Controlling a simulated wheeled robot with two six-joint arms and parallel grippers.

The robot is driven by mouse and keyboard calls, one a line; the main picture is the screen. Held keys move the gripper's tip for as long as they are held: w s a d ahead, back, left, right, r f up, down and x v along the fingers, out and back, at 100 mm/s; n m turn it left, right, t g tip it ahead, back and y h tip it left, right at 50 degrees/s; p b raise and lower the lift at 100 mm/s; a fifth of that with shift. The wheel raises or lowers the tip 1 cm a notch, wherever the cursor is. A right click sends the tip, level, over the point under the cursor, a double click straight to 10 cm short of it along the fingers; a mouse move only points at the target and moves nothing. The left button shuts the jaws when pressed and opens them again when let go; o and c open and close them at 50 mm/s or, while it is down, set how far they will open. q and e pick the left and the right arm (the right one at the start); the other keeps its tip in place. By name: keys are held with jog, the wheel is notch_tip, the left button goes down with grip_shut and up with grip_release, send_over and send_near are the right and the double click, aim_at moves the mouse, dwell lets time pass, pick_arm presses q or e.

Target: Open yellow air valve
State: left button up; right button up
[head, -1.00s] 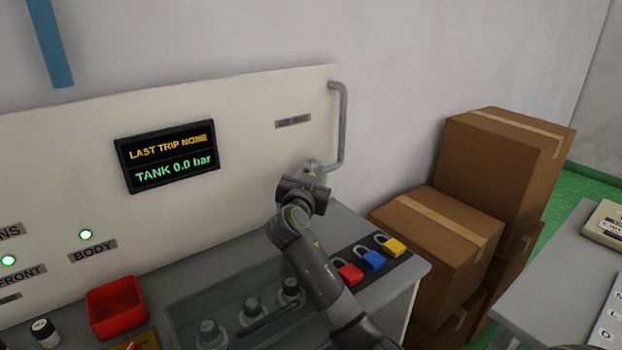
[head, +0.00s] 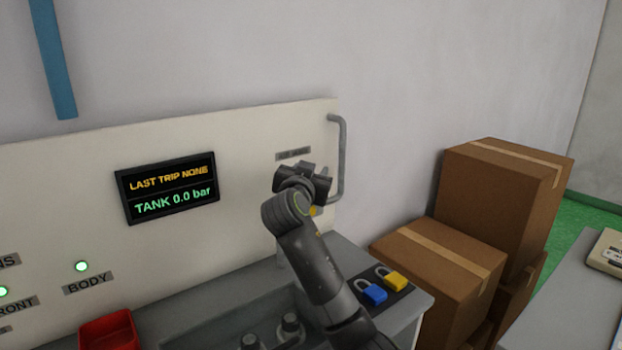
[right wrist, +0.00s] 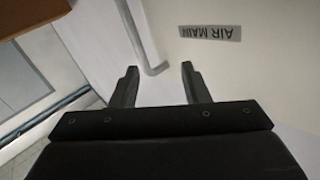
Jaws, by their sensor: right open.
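My right gripper (head: 304,178) is in front of the white panel, just below the AIR MAIN label (head: 293,154) and left of the grey pipe (head: 341,160). In the right wrist view its two fingers (right wrist: 158,82) are apart with nothing held between them. The pipe's bent end (right wrist: 157,69) shows beyond the gap, and the AIR MAIN label (right wrist: 210,32) appears upside down to the right. A small yellow patch (head: 313,211) shows just under my gripper in the head view; I cannot tell whether it is the valve. No yellow valve shows in the wrist view. My left gripper is out of view.
A screen (head: 168,188) reads TANK 0.0 bar. A blue padlock (head: 374,293) and a yellow padlock (head: 396,282) lie on the bench's right end. A red bin (head: 108,330) is at lower left. Cardboard boxes (head: 500,200) stand right of the bench.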

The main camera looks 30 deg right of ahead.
jog(key=shift+c, duration=1)
jog(key=d+y+p, duration=0.1)
jog(key=p, duration=0.1)
jog(key=d+f+t+p, duration=0.1)
jog(key=p, duration=0.1)
jog(key=shift+s+d+f+y+p, duration=0.15)
jog(key=shift+f+y+p, duration=0.1)
jog(key=shift+y+p, duration=0.15)
grip_shut()
jog(key=s+d+f+m+t+y+p, duration=0.1)
jog(key=s+f+m+y+p, duration=0.2)
jog(key=s+y+p, duration=0.35)
jog(key=s+d+f+m+t+y+p, duration=0.1)
jog(key=s+f+m+y+p, duration=0.2)
jog(key=s+p, duration=0.65)
jog(key=w+a+f+y, duration=0.1)
jog(key=w+a, duration=0.1)
jog(key=w, duration=1)
jog(key=shift+a+f+n, duration=0.3)
jog(key=shift+f, duration=0.1)
